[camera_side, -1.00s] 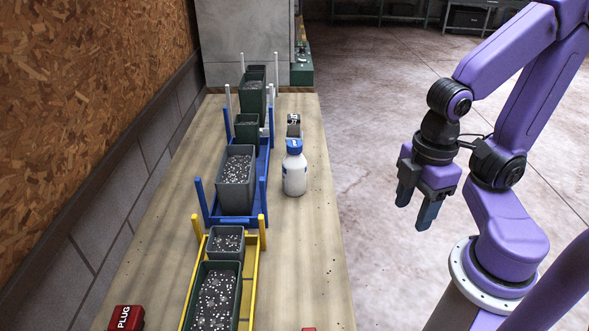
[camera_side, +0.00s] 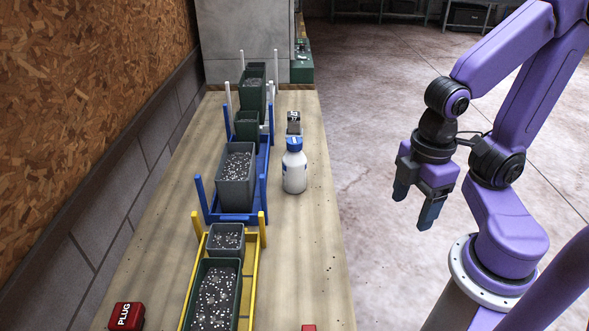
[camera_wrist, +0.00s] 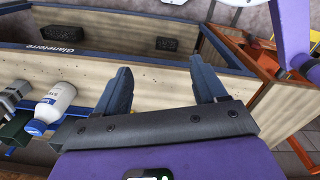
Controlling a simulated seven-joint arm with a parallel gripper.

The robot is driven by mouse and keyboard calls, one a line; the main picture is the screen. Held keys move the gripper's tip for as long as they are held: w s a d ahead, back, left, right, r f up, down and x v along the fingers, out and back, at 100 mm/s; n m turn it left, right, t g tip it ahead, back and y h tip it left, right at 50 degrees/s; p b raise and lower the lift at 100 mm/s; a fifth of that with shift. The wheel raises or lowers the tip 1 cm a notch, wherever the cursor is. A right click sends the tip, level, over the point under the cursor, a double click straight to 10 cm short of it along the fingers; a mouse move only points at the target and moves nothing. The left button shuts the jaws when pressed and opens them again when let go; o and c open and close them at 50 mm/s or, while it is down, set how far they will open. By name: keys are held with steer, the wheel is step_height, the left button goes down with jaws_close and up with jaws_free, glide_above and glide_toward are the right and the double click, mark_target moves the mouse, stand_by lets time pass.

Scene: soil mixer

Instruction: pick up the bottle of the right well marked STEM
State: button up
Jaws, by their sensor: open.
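A white bottle with a blue cap (camera_side: 294,172) stands upright on the table, right of the blue rack. In the wrist view the bottle (camera_wrist: 57,101) is at the left, with dark lettering on its side that is too small to read for sure. My gripper (camera_side: 418,206) is open and empty, right of the table and well apart from the bottle. In the wrist view my gripper's two fingers (camera_wrist: 163,88) are spread with nothing between them. A small dark block with white marking (camera_side: 293,122) stands just behind the bottle; its text is not readable. No STEM marking is clearly legible.
A blue rack (camera_side: 233,216) and a yellow rack (camera_side: 252,290) hold pots of speckled soil along the table's left. A red block marked PLUG (camera_side: 126,316) lies at the front left.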

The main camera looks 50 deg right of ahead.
steer(key=w+d+f+n+h, duration=0.2)
steer(key=w+f+h, duration=0.1)
steer(key=w+h, duration=0.15)
steer(key=n+t+h, duration=0.7)
steer(key=n+t, duration=0.7)
glide_toward(294, 138)
steer(key=shift+y, duration=0.25)
steer(key=shift+x, duration=5.4)
steer(key=shift+s+d, duration=0.1)
jaws_close()
